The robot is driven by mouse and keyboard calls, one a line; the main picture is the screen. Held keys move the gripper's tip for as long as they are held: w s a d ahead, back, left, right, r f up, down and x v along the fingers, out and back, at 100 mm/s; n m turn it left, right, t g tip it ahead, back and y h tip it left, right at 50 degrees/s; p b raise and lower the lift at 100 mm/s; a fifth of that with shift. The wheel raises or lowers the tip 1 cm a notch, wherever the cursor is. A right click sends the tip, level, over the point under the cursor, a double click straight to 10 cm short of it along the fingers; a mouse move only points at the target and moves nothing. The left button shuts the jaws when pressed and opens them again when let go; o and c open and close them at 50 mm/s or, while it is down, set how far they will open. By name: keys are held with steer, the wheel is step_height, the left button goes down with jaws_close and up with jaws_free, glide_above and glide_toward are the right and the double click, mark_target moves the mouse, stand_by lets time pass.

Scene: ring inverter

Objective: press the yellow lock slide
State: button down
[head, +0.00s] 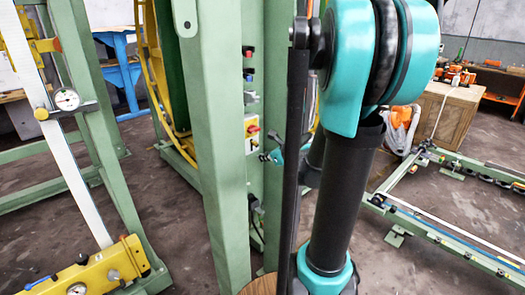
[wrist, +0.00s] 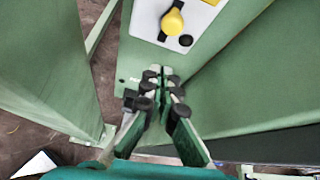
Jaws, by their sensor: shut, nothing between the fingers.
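A yellow knob-like piece (wrist: 173,21), which looks like the lock slide, sits on a pale plate (wrist: 205,14) at the top of the wrist view. A round black button or stud (wrist: 185,40) is just below it. My gripper (wrist: 162,76) is shut and empty, its dark fingertips over the green panel below the plate and apart from the yellow piece in the picture. In the head view, a yellow and white switch box (head: 252,134) with a red handle is on the green post. My gripper (head: 264,157) shows small beside its lower edge, partly hidden by my arm.
Green posts (head: 205,130) flank the switch box closely. Smaller buttons (head: 248,75) sit above it. A yellow gauge beam (head: 80,275) is at lower left.

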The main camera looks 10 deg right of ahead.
steer(key=v, duration=1)
steer(key=shift+w+a, duration=0.1)
steer(key=shift+w, duration=0.05)
